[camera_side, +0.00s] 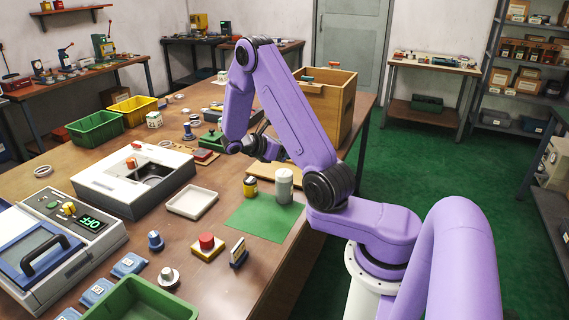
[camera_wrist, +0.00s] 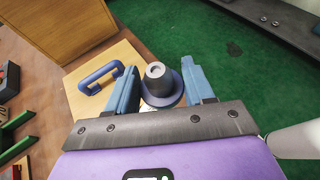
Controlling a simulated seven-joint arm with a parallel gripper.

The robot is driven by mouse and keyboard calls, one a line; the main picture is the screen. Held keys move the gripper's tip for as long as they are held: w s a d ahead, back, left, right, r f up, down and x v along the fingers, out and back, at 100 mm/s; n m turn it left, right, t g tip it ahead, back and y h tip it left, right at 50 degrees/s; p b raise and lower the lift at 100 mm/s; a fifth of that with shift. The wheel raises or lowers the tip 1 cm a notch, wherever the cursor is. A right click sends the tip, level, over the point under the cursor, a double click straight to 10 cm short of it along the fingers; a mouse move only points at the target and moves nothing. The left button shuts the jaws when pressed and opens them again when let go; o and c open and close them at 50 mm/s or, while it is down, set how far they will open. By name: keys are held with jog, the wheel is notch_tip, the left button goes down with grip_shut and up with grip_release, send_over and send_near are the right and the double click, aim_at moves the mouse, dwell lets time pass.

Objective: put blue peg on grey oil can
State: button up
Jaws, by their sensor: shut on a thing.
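My gripper (camera_wrist: 162,88) is shut on a blue-grey flanged peg, which I take as the blue peg (camera_wrist: 158,74). Its round flange sits between the two blue fingers in the wrist view. In the side view my gripper (camera_side: 270,152) is beyond the grey can and above the wooden board; the peg cannot be made out there. The grey cylinder that looks like the grey oil can (camera_side: 284,187) stands upright on the green mat (camera_side: 255,222). A pale rounded shape at the lower right of the wrist view (camera_wrist: 298,141) may be this can. The peg is apart from it.
A wooden board with a blue handle (camera_wrist: 88,92) lies below my gripper, by a tall wooden box (camera_side: 335,105). A yellow-and-black can (camera_side: 250,187) stands left of the grey can. Another blue peg-like piece (camera_side: 155,241) stands farther left. A pale tray (camera_side: 192,202) is empty.

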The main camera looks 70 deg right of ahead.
aim_at(285, 172)
jog(key=f, duration=0.1)
jog(key=w+d+f, duration=0.1)
jog(key=w+f, duration=0.1)
jog(key=shift+d+f, duration=0.15)
jog(key=shift+d, duration=0.25)
jog(key=shift+w+f, duration=0.1)
jog(key=shift+f, duration=1.4)
jog(key=shift+f, duration=0.1)
jog(key=o, duration=1.3)
